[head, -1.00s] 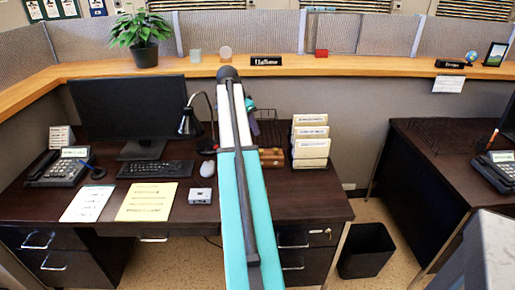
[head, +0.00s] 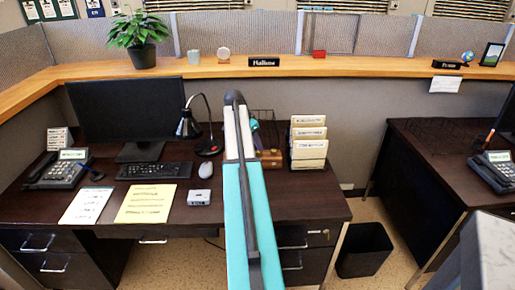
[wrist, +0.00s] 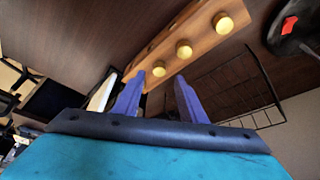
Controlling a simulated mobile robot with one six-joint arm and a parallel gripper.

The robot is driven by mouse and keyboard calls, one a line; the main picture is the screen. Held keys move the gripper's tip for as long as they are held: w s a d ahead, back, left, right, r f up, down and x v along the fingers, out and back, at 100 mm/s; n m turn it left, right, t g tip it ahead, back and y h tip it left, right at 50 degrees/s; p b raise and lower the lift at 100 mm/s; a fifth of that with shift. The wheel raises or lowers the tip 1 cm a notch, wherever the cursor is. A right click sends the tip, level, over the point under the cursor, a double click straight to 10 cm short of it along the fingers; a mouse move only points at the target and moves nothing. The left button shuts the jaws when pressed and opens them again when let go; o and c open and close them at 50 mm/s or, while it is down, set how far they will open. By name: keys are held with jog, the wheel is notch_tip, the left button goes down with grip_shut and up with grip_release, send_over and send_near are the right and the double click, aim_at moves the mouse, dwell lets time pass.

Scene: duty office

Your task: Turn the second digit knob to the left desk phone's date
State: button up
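The wooden knob block (wrist: 205,30) shows in the wrist view with three round brass-yellow knobs in a row; the middle knob (wrist: 184,49) lies between the other two. In the head view the block (head: 270,159) is partly hidden behind my arm. My gripper (wrist: 159,78) has its two blue fingers spread apart, with nothing between them. In the picture the fingertips lie just below the knob row; contact cannot be told. The left desk phone (head: 60,169) stands at the left of the desk with a lit greenish screen (head: 73,154), too small to read.
A black wire basket (wrist: 235,85) is beside the block. A file holder (head: 308,145), a lamp (head: 187,127), a keyboard (head: 154,170), papers (head: 145,204) and a small grey box (head: 199,197) stand on the desk. Another phone (head: 492,170) is on the right desk.

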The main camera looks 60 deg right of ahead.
aim_at(259, 153)
jog(key=shift+x, duration=2.3)
